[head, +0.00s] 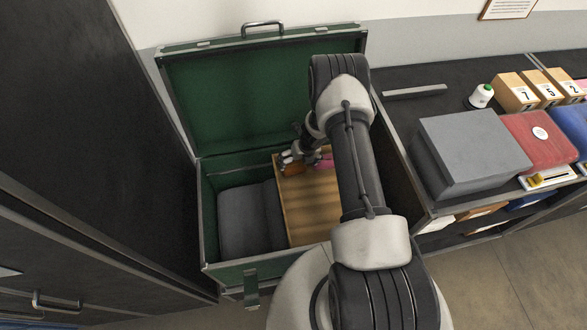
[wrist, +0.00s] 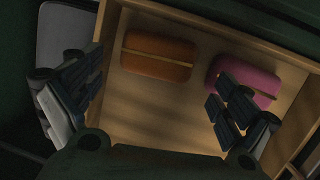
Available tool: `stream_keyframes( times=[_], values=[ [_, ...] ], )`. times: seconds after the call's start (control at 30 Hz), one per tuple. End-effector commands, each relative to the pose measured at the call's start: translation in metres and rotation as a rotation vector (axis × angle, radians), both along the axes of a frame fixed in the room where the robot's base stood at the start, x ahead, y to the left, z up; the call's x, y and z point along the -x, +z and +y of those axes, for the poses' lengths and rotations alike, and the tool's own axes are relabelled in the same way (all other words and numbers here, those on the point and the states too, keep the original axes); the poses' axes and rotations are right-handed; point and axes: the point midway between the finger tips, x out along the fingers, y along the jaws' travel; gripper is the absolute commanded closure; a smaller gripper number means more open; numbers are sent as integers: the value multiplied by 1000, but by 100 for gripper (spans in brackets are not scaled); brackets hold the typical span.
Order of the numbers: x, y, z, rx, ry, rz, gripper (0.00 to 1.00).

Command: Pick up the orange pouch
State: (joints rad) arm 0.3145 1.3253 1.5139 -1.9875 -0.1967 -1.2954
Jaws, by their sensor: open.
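The orange pouch (wrist: 157,55) lies in a wooden tray (wrist: 150,118) inside the green trunk, near the tray's far wall; it has a lighter stripe along it. In the head view the orange pouch (head: 292,169) shows small, partly hidden by my gripper. My gripper (wrist: 150,95) is open, its fingers spread wide over the tray, with the orange pouch between and beyond them in the wrist view. Nothing is held. A pink pouch (wrist: 247,80) lies to the right, partly covered by the right finger.
The green trunk (head: 207,230) stands open, lid up against the wall. A grey folded item (head: 245,220) fills its left part. To the right, a dark shelf unit holds a grey box (head: 470,145), a red box (head: 540,138) and numbered boxes (head: 517,92). The tray's near part is bare.

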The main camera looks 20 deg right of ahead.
Motion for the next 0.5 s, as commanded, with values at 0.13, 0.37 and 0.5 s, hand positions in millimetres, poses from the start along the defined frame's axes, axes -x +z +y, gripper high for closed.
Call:
stream_keyframes(
  times=[0.13, 0.37, 0.5],
  values=[
    [-9, -25, 5, -1, 2, 1, 4],
    [-15, -44, 7, 0, -1, 1, 4],
    [-15, -44, 7, 0, -1, 1, 4]
  ],
)
